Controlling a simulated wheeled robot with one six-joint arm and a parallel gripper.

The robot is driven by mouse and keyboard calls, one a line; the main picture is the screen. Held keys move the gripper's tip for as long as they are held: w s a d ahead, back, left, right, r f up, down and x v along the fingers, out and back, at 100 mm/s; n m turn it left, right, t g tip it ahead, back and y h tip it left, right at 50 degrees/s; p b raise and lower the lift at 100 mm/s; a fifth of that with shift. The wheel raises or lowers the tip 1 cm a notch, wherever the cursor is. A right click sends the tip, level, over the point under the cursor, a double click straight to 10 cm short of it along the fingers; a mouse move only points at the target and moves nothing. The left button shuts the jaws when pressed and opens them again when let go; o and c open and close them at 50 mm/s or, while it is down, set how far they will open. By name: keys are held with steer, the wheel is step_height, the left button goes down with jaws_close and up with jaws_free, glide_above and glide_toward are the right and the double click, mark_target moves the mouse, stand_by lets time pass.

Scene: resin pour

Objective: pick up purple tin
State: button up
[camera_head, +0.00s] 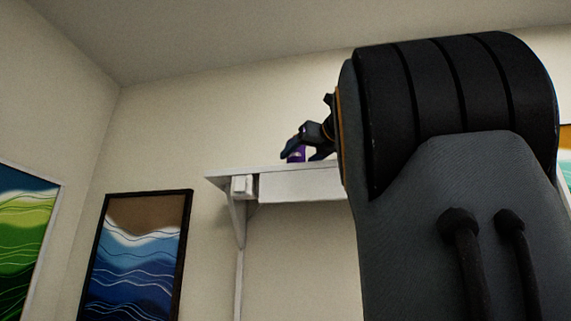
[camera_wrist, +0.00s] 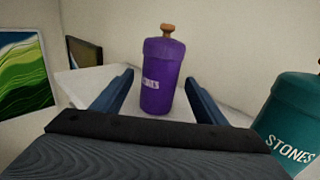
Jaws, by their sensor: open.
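The purple tin (camera_wrist: 162,78) stands upright on a white shelf, with a brown knob on its lid and pale lettering on its side. In the wrist view my gripper (camera_wrist: 162,92) is open, with one dark blue finger on each side of the tin and gaps between. Whether the tin is fully between the fingertips I cannot tell. In the head view the purple tin (camera_head: 297,153) shows only in part behind my gripper (camera_head: 302,150), above the shelf edge. My arm covers much of the right side there.
A teal tin (camera_wrist: 292,118) lettered "STONES" stands close to the right of the right finger. The white shelf (camera_wrist: 80,84) has bare surface at the left; its bracket (camera_head: 239,215) shows below. Framed pictures (camera_head: 137,255) hang on the walls.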

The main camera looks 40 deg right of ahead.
mark_target(300, 155)
steer(key=shift+w+d+f+p, duration=0.15)
steer(key=shift+w+p, duration=0.1)
steer(key=shift+w, duration=0.55)
steer(key=shift+w+d+r+p, duration=0.1)
steer(key=shift+w+p, duration=0.15)
steer(key=shift+w, duration=0.5)
steer(key=shift+c, duration=0.2)
steer(key=c, duration=1.1)
